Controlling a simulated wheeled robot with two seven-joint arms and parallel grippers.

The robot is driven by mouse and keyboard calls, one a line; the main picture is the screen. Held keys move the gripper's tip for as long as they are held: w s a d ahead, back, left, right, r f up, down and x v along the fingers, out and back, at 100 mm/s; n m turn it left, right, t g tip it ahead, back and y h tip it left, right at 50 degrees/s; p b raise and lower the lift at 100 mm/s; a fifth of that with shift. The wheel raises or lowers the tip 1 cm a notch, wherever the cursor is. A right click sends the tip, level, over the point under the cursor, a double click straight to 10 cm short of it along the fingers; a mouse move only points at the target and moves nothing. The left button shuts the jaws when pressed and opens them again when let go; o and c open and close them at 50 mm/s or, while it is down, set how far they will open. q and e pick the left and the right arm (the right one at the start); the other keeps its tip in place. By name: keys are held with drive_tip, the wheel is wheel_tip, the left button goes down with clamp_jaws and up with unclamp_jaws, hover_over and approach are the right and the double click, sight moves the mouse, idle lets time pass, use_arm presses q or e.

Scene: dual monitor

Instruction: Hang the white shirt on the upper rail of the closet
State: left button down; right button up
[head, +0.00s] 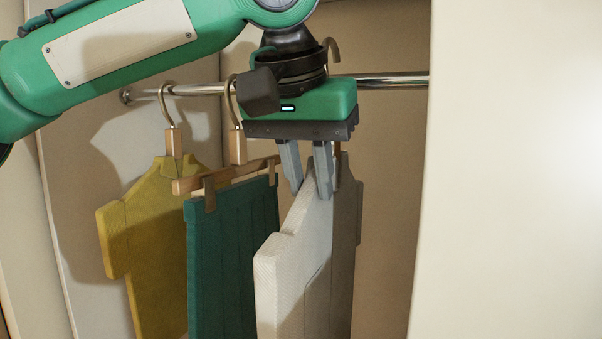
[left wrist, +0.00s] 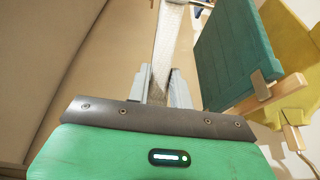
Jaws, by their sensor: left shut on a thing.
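The white shirt (head: 280,272) hangs upright below my left gripper (head: 310,193) in the head view. It also shows edge-on between the fingers in the left wrist view (left wrist: 168,35). My left gripper points down from above and is shut at the shirt's top. A metal hook (head: 333,50) rises behind the gripper, its top above the metal rail (head: 392,81). The gripper hides the lower hook, so I cannot tell whether it rests on the rail. My right gripper is not in view.
Left along the rail hang a green garment (head: 230,265) on a wooden clip hanger and a yellow shirt (head: 155,245). The green one is close beside the white shirt. A pale panel (head: 515,170) bounds the right side. The rail's right stretch is bare.

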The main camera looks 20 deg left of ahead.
use_arm(q)
drive_tip(key=shift+w+d+r+p, duration=0.1)
drive_tip(key=shift+w+p, duration=0.25)
drive_tip(key=shift+w, duration=1.2)
drive_tip(key=shift+w+d+p, duration=0.1)
drive_tip(key=shift+w+p, duration=0.2)
drive_tip(key=shift+w, duration=1.2)
drive_tip(key=shift+a+f+b, duration=0.1)
drive_tip(key=shift+f+b, duration=0.6)
drive_tip(key=shift+f, duration=0.45)
drive_tip(key=c, duration=1.2)
unclamp_jaws()
drive_tip(key=shift+o, duration=0.2)
drive_tip(key=b+v, duration=0.4)
drive_tip(key=v, duration=0.8)
drive_tip(key=shift+r, duration=0.25)
drive_tip(key=shift+s+r, duration=0.3)
drive_tip(key=shift+r, duration=0.35)
drive_tip(key=shift+f, duration=0.1)
